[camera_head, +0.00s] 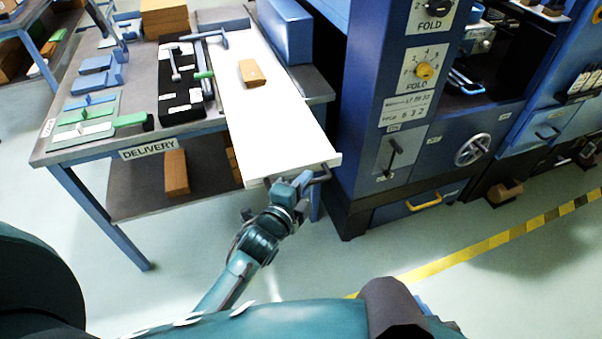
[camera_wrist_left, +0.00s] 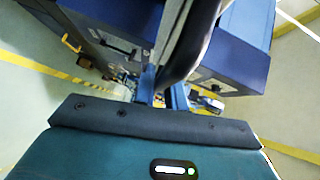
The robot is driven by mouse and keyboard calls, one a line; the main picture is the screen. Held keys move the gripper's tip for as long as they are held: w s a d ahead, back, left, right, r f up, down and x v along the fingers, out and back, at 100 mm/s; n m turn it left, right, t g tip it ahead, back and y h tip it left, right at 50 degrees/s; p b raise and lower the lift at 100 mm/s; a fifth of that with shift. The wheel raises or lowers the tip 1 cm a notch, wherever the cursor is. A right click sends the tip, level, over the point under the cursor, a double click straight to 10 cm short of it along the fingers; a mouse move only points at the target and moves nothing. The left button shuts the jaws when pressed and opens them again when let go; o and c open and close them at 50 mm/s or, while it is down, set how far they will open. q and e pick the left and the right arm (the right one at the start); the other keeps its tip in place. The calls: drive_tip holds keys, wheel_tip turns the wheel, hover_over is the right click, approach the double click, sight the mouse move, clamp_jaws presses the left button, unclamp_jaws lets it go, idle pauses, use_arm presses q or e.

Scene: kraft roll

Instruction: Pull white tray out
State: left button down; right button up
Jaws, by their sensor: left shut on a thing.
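The white tray (camera_head: 276,122) is a long flat white board in the head view. It lies beside the delivery table's tool area, and its near end sticks out past the table's front edge. A dark handle (camera_head: 324,174) is on its near end. My left gripper (camera_head: 303,181) is at this near end, shut on the handle. A small brown block (camera_head: 251,72) lies on top of the tray. The left wrist view shows mostly dark gripper parts close up, and the grip itself is hard to make out there. My right gripper is not in view.
The delivery table (camera_head: 60,150) stands to the left, with a black tool holder (camera_head: 183,96) and blue and green pieces on top. A blue machine cabinet (camera_head: 375,100) stands close on the tray's right. The floor in front is clear, with a yellow-black stripe (camera_head: 480,247).

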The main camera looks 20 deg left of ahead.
use_arm(q)
drive_tip(key=shift+s+d, duration=0.5)
drive_tip(key=shift+s, duration=0.25)
drive_tip(key=c, duration=1.5)
unclamp_jaws()
drive_tip(key=shift+o, duration=0.2)
drive_tip(key=v, duration=1.3)
